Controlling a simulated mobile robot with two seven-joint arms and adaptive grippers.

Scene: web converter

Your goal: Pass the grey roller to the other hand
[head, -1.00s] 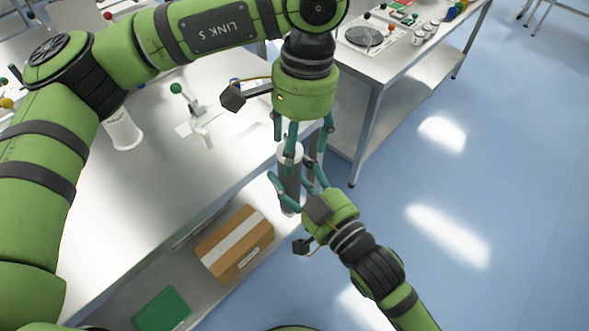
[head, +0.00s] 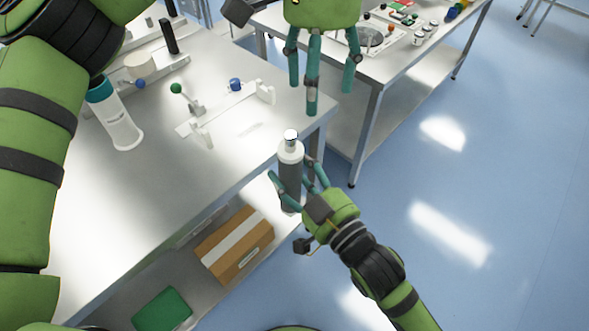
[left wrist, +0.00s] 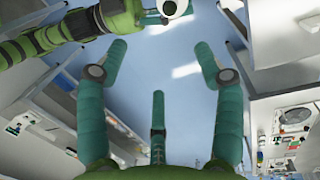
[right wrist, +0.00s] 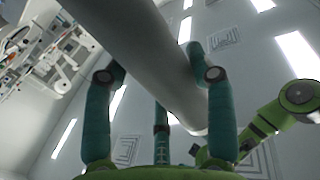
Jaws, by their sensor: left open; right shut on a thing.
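The grey roller (head: 291,179) stands roughly upright in the head view, with a white upper end and a small metal tip, beside the table's front edge. My right gripper (head: 298,184) is shut on its lower part. The roller (right wrist: 150,50) crosses the right wrist view between the fingers of that gripper (right wrist: 160,75). My left gripper (head: 318,85) is open and empty, above and to the right of the roller's top and apart from it. In the left wrist view its fingers (left wrist: 160,65) are spread, and the roller's round white end (left wrist: 175,8) shows at the top edge.
A white table (head: 160,190) carries a white stand with a green knob (head: 176,88) and a white bottle with a teal cap (head: 120,125). A cardboard box (head: 235,245) and a green item (head: 162,308) sit on its lower shelf. A second table (head: 345,75) stands behind; open blue floor lies right.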

